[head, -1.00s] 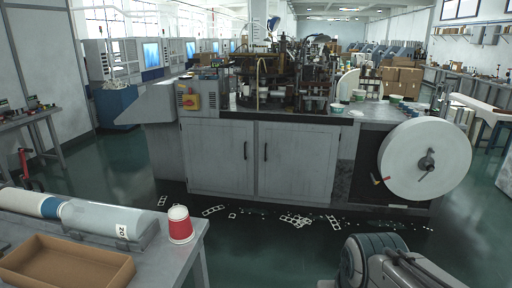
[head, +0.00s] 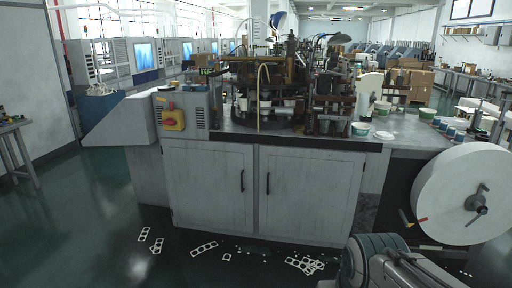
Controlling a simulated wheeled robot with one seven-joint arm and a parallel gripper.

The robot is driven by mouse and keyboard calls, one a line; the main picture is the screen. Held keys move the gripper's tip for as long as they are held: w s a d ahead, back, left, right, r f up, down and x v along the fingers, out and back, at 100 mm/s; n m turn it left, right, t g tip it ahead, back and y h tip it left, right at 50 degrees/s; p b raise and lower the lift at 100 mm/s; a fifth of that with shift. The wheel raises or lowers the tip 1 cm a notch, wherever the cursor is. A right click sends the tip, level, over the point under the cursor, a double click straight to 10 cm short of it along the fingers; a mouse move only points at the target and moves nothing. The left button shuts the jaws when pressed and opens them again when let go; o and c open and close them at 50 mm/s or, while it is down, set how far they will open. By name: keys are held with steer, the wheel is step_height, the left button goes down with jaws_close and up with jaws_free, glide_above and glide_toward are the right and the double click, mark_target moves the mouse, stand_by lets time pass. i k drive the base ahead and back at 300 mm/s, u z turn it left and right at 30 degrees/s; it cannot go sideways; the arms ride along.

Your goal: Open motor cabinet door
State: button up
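The motor cabinet has two grey doors in the base of the machine, seen in the head view. The left door (head: 208,187) and the right door (head: 308,193) both look shut. The left door's dark vertical handle (head: 242,181) and the right door's handle (head: 268,183) stand close to the middle seam. Part of my arm shows at the lower right, in front of and apart from the cabinet. My gripper is not in view.
A large white paper roll (head: 462,194) sticks out at the machine's right end. A red and yellow switch (head: 173,120) is above the left door. Punched paper scraps (head: 204,248) lie on the floor before the cabinet. The green floor (head: 100,215) at left is clear.

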mark_target(210, 183)
steer(key=i, duration=2.15)
steer(key=u, duration=1.8)
steer(key=i, duration=0.7)
steer(key=z, duration=0.5)
